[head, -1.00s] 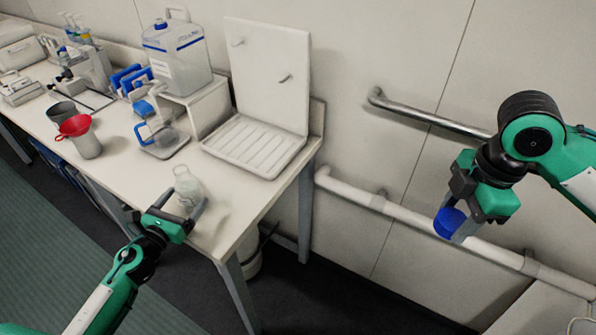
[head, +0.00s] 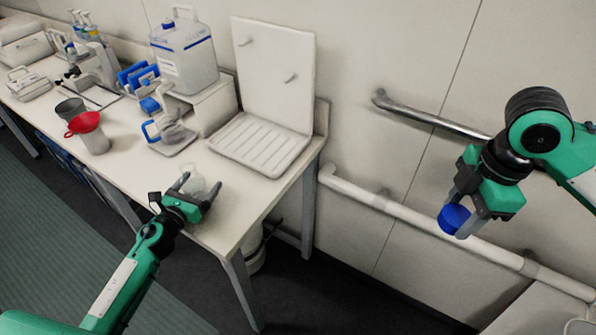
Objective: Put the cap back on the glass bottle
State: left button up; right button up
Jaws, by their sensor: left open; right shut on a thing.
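The clear glass bottle (head: 196,181) stands uncapped-looking near the front right end of the white bench; its lower part is hidden by my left gripper. My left gripper (head: 200,184) is open, with its fingers reaching around or beside the bottle; I cannot tell whether they touch it. The blue cap (head: 453,218) is between the fingers of my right gripper (head: 458,213), which is shut on it. The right gripper holds it in the air, well to the right of the bench.
A white drying rack (head: 262,143) stands behind the bottle. A beaker with a red funnel (head: 84,123) and a blue-handled item (head: 165,130) stand to its left on the bench (head: 235,205). A metal rail (head: 430,115) and a white rail (head: 400,208) run along the wall.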

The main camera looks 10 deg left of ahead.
pick_arm(q)
jog(key=c, duration=1.4)
jog(key=shift+r, duration=0.1)
